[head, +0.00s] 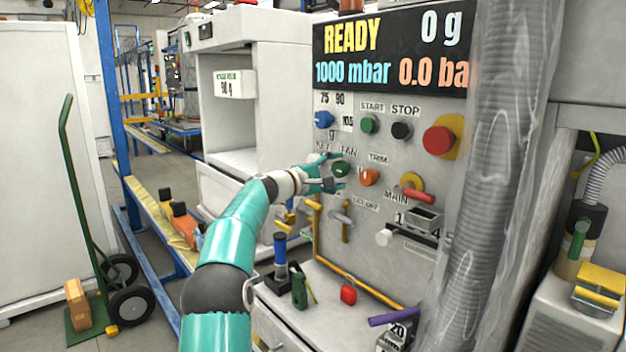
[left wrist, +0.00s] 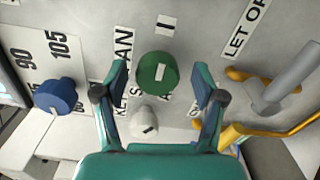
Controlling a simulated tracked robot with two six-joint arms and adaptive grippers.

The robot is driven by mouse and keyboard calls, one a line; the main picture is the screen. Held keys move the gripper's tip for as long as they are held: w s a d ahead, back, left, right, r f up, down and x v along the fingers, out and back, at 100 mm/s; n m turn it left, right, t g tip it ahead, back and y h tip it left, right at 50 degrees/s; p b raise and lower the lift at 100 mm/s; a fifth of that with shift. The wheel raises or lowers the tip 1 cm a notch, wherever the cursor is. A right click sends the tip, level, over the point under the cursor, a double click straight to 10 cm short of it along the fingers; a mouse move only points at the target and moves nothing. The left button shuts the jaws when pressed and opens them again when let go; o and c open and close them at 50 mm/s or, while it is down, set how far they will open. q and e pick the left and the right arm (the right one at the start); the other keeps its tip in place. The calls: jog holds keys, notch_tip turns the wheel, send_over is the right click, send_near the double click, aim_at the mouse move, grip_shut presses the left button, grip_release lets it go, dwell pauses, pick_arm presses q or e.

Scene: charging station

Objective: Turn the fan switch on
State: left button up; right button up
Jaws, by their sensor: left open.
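The fan switch is a green round knob (head: 341,169) with a pale mark, on the grey control panel under the FAN label (head: 348,151). In the left wrist view the green knob (left wrist: 157,75) lies between my open fingers, with clear space on both sides. My left gripper (head: 333,172) is open and empty, close in front of the panel at the knob. I cannot tell whether the fingertips reach around it. A white knob (left wrist: 144,123) sits beside it, nearer the palm. My right gripper is out of view.
An orange knob (head: 369,177) is just right of the fan knob. The blue dial (head: 324,119), green start button (head: 369,125) and red button (head: 438,140) are above. A ribbed hose (head: 497,130) hangs at the right. A shelf below holds small items, including a red padlock (head: 348,291).

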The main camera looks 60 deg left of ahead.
pick_arm(q)
jog(key=v, duration=1)
jog(key=shift+s, duration=0.25)
jog(key=shift+f, duration=0.2)
